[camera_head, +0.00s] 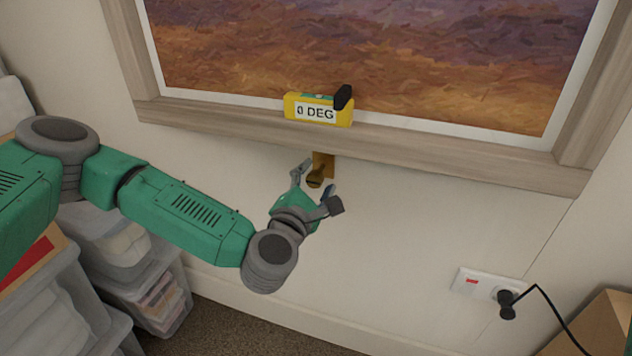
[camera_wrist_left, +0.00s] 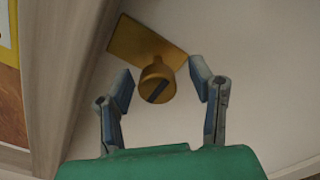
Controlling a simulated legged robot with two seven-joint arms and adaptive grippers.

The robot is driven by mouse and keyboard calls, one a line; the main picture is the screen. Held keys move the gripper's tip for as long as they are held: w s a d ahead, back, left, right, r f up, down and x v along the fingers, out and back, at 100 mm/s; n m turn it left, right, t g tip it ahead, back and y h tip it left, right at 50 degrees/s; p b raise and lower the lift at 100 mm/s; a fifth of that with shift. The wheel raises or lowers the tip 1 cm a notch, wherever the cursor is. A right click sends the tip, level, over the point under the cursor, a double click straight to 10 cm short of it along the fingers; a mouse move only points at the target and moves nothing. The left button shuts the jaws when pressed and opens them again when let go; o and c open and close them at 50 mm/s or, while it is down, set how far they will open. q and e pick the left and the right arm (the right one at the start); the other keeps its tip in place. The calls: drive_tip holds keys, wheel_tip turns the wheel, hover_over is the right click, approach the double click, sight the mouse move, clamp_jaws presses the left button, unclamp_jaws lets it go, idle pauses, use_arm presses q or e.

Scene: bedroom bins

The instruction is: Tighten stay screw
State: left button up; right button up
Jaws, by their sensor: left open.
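The stay screw is a round brass knob with a dark slot across its face. It sits on a brass plate below the picture frame's lower edge. In the head view the screw (camera_head: 315,180) is just beyond my left gripper (camera_head: 314,178), and the plate (camera_head: 323,160) shows above it. In the left wrist view the screw (camera_wrist_left: 157,84) lies ahead, between the fingertips of my left gripper (camera_wrist_left: 162,84), and the plate (camera_wrist_left: 140,40) is behind it. The gripper is open, its fingers apart on either side; contact is not visible. My right gripper is not in view.
A yellow level (camera_head: 318,110) reading 0 DEG rests on the lower part of the wooden frame (camera_head: 440,148). A wall socket (camera_head: 488,287) with a black plug and cable is at lower right, near a cardboard box (camera_head: 603,325). Plastic bins (camera_head: 150,290) stand at lower left.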

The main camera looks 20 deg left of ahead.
use_arm(q)
drive_tip(key=shift+a, duration=0.2)
clamp_jaws()
